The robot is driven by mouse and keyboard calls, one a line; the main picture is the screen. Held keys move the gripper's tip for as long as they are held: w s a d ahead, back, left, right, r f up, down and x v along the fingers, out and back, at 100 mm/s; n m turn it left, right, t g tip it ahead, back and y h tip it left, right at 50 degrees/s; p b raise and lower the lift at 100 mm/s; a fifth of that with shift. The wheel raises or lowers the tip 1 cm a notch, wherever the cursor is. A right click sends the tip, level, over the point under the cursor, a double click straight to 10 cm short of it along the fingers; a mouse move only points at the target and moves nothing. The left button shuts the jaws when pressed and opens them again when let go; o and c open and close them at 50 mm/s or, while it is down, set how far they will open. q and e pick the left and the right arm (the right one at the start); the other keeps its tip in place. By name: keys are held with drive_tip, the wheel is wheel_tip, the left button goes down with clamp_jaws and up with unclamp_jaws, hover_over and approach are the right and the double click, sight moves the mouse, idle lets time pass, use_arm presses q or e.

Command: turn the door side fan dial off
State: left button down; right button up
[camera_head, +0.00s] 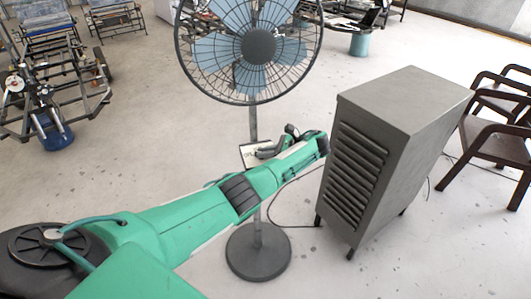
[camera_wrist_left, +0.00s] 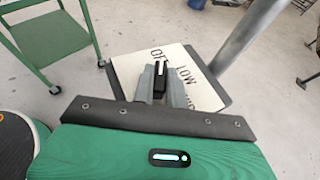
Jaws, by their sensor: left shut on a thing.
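The blue pedestal fan (camera_head: 258,47) stands in the middle of the head view on a round grey base. Its control plate (camera_head: 249,160) is on the pole; the white plate also shows in the left wrist view (camera_wrist_left: 205,92), with "OFF" and "LOW" readable and another label partly hidden. The black dial (camera_wrist_left: 160,76) has a white mark and points up toward the "OFF" lettering; its exact setting is unclear. My left gripper (camera_wrist_left: 161,85) is shut on the dial, one finger on each side. In the head view my left gripper (camera_head: 264,152) is small beside the plate.
A grey louvred cabinet (camera_head: 400,130) stands right of the fan, with brown chairs (camera_head: 500,125) beyond. A wheeled frame (camera_head: 50,95) is at the left. A green cart (camera_wrist_left: 50,40) shows in the wrist view. A cable (camera_head: 285,200) lies on the floor.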

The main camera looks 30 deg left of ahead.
use_arm(q)
drive_tip(key=c, duration=1.4)
unclamp_jaws()
drive_tip(key=shift+a, duration=0.1)
drive_tip(key=shift+c, duration=0.2)
drive_tip(key=b+v, duration=0.2)
drive_tip(key=v, duration=1.1)
drive_tip(key=shift+d+r, duration=0.15)
drive_tip(key=shift+d, duration=0.2)
drive_tip(key=shift+w, duration=0.15)
